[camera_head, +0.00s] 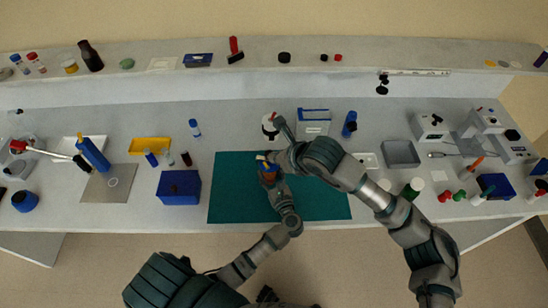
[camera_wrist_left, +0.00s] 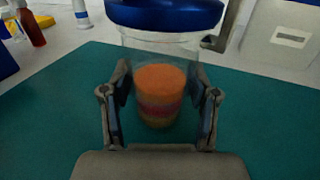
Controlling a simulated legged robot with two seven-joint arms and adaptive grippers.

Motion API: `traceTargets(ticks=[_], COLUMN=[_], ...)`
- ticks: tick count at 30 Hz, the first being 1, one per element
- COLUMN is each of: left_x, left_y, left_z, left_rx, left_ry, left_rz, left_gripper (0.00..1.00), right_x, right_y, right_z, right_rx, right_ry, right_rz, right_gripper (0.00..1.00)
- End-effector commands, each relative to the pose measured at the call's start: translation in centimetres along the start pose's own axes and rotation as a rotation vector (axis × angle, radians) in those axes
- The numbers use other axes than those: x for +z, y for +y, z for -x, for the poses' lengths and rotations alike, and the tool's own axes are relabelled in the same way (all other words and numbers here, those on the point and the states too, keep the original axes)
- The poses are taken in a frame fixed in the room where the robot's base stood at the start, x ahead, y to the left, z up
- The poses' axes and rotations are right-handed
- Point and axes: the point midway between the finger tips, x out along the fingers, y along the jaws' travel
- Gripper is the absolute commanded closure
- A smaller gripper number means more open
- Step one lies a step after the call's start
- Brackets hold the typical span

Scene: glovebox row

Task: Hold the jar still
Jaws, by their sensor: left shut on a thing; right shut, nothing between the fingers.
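The jar (camera_wrist_left: 160,88) is clear with a blue lid (camera_wrist_left: 165,14) and layered orange, pink and brown contents. It appears upright above the green mat (camera_wrist_left: 60,115). My left gripper (camera_wrist_left: 160,100) is shut on the jar, one finger on each side. In the head view the jar (camera_head: 268,175) shows small, partly hidden by my right arm. My right gripper (camera_head: 276,121) appears as a narrow shut shape beyond the jar, next to a white round item (camera_head: 268,130). It is empty. Its fingertips are hard to make out.
A blue box (camera_head: 179,188) stands left of the mat. A white box with blue trim (camera_head: 313,124) and a blue bottle (camera_head: 349,124) stand behind it. A grey tray (camera_head: 401,154) lies to the right. The mat's right part (camera_head: 325,205) is clear.

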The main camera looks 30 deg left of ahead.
Motion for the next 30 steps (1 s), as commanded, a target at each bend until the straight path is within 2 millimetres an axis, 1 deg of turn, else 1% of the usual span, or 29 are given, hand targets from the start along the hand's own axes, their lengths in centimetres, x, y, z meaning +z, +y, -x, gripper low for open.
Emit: traceTargets(ticks=[11, 12, 14, 15, 25, 28, 30], left_x=[-0.2, -0.2, -0.2, -0.1, -0.1, -0.1, -0.2], left_y=[0.0, 0.0, 0.0, 0.0, 0.0, 0.0, 0.0], left_z=[0.1, 0.1, 0.1, 0.1, 0.2, 1.1, 2.3], left_rx=[-0.001, -0.001, -0.001, -0.001, -0.001, -0.002, -0.003], left_ry=[0.004, 0.004, 0.003, 0.003, 0.001, 0.002, 0.004], left_rz=[-0.001, -0.001, -0.001, -0.001, 0.0, 0.0, 0.001], left_gripper=[0.92, 0.3, 0.15, 0.11, 0.11, 0.11, 0.11], right_x=[0.0, 0.0, 0.0, 0.0, 0.1, 0.1, 0.1], right_y=[0.0, 0.0, 0.0, 0.0, 0.1, 0.1, 0.0], right_z=[0.1, 0.1, 0.1, 0.1, 0.1, 0.1, 0.1], right_rx=[0.0, 0.0, 0.0, 0.0, -0.001, -0.001, -0.001], right_ry=[0.0, 0.0, 0.0, 0.0, 0.0, 0.0, 0.0], right_rz=[0.0, 0.0, 0.0, 0.0, 0.001, 0.001, 0.001], right_gripper=[1.0, 1.0, 1.0, 1.0, 1.0, 1.0, 1.0])
